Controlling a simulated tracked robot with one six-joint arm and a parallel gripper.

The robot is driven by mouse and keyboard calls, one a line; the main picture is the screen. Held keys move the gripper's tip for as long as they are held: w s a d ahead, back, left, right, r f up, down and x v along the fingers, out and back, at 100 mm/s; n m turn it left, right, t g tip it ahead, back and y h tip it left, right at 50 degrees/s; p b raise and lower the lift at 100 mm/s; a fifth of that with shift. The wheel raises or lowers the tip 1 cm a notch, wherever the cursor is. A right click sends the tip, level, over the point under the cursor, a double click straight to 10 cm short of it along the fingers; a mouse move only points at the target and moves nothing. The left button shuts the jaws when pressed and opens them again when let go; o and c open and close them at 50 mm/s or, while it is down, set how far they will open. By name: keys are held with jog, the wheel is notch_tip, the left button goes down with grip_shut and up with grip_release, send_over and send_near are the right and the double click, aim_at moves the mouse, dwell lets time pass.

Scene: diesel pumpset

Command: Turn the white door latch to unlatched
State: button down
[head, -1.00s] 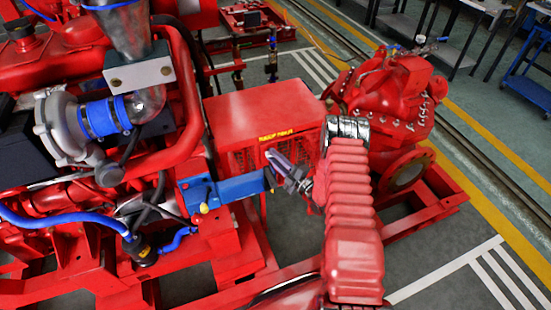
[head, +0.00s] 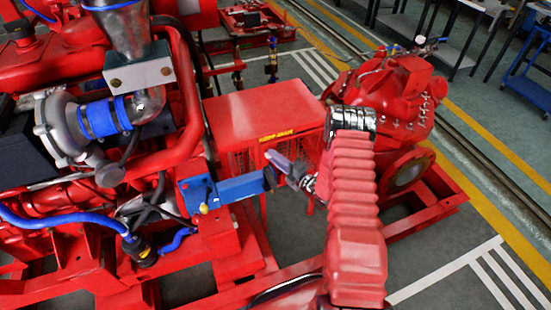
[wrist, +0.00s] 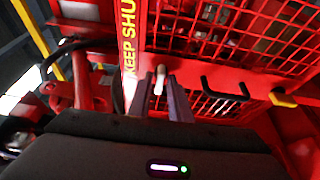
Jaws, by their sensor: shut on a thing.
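The white door latch (wrist: 159,80) shows in the wrist view as a small pale lever beside the yellow KEEP SHUT lettering on the red mesh door (wrist: 235,40). My gripper (wrist: 161,82) is shut on it, with one grey finger on each side. The latch stands nearly upright in that picture, leaning slightly. In the head view, my gripper (head: 272,156) reaches left to the front of the red guard box (head: 262,108). The latch itself is hidden there.
A black handle (wrist: 225,88) and a yellow-ended part (wrist: 283,99) sit right of the latch. In the head view, a blue bar (head: 241,186) lies close below my gripper. The red pump (head: 385,95) stands behind my arm.

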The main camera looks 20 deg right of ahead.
jog(key=shift+s+a+f, duration=0.1)
jog(key=shift+f, duration=0.1)
jog(key=c, duration=1.8)
grip_release()
jog(key=shift+c, duration=0.2)
jog(key=shift+r, duration=0.1)
jog(key=v, duration=1.3)
jog(key=shift+s, duration=0.3)
